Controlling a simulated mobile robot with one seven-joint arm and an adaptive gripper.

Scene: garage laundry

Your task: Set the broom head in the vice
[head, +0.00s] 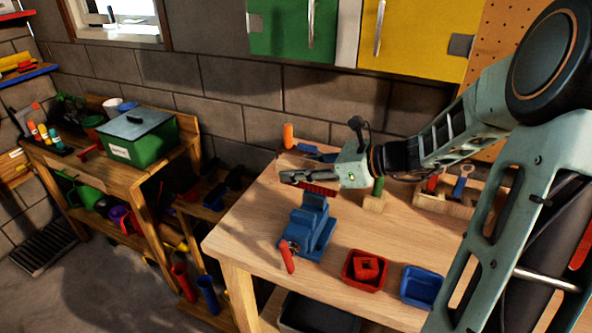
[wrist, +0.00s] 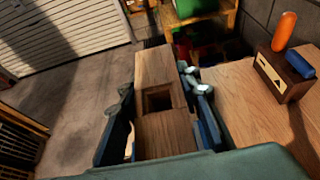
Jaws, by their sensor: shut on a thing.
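My gripper (head: 292,178) is shut on the broom head (wrist: 165,70), a wooden block with a square hole in its top. In the wrist view the block lies lengthwise between my two fingers (wrist: 160,105). In the head view my fingers largely hide it, and a red, ridged strip (head: 320,188) shows just below them; I cannot tell for sure that it is the bristles. The blue vice (head: 314,232) stands on the workbench (head: 245,235) near its front left, with a red handle at its front. My gripper is above and behind the vice, apart from it.
A red tray (head: 352,280) with a red block and a blue tray (head: 422,290) sit right of the vice. A wooden block with an orange handle (wrist: 283,32) stands at the back. A wooden caddy (head: 460,203) holds tools at the right. A green box (head: 138,142) sits on the left bench.

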